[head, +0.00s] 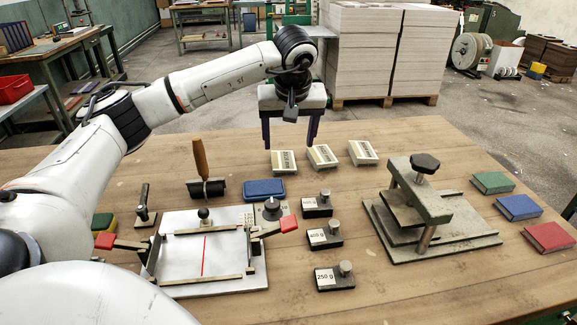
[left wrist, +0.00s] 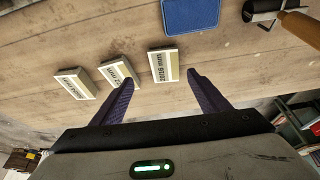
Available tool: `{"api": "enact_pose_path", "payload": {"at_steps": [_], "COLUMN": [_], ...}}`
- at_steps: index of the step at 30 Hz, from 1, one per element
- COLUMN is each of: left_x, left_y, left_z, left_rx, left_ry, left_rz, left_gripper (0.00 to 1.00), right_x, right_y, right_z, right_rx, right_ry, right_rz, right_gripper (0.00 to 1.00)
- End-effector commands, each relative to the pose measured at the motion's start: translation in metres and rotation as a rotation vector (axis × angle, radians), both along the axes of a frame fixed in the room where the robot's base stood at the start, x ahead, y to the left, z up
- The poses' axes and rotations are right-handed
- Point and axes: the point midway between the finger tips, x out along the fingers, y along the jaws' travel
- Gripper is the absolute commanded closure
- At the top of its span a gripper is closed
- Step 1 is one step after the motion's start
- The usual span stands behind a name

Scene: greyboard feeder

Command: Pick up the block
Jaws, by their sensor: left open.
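Three cream blocks with printed labels lie in a row near the table's back edge: the left one (head: 283,161), the middle one (head: 322,156) and the right one (head: 362,152). My left gripper (head: 289,146) is open and empty, pointing down above the back edge, close to the left block. In the left wrist view its purple fingers (left wrist: 161,77) are spread, and the left block (left wrist: 163,64) appears just beyond and between their tips. The middle block (left wrist: 119,74) lies near one fingertip in that picture; contact cannot be told. My right gripper is not in view.
A blue pad (head: 264,189) and a wooden-handled roller (head: 206,187) lie left of the blocks. Dark labelled weights (head: 325,237), a press (head: 425,205) and a plate jig (head: 205,255) stand nearer. Coloured books (head: 518,207) lie at right.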

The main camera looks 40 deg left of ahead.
Motion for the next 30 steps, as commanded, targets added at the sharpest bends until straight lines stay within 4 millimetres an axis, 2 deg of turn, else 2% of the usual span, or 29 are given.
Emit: {"api": "enact_pose_path", "payload": {"at_steps": [3, 11, 16, 19, 28, 29, 30], "left_x": [0.004, 0.009, 0.013, 0.017, 0.019, 0.019, 0.019], "left_y": [0.006, 0.015, 0.031, 0.033, 0.035, 0.035, 0.035], "left_z": [-0.018, -0.037, -0.059, -0.071, -0.076, -0.076, -0.076], "left_rx": [0.000, 0.000, 0.000, 0.000, -0.001, -0.001, -0.001], "left_ry": [0.003, 0.002, 0.004, 0.003, 0.001, 0.001, 0.001], "left_rz": [0.001, 0.002, 0.003, 0.001, 0.000, 0.000, 0.000], "left_gripper": [0.31, 0.31, 0.31, 0.31, 0.31, 0.33, 0.40], "right_x": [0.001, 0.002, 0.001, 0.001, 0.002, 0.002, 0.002], "right_y": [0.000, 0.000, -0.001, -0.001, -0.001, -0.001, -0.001], "right_z": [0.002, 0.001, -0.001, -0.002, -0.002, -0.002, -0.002], "right_rx": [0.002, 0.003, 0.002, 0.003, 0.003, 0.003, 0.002], "right_ry": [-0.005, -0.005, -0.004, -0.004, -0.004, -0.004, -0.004], "right_rz": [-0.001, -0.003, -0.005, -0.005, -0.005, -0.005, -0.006], "right_gripper": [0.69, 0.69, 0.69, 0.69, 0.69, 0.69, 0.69]}}
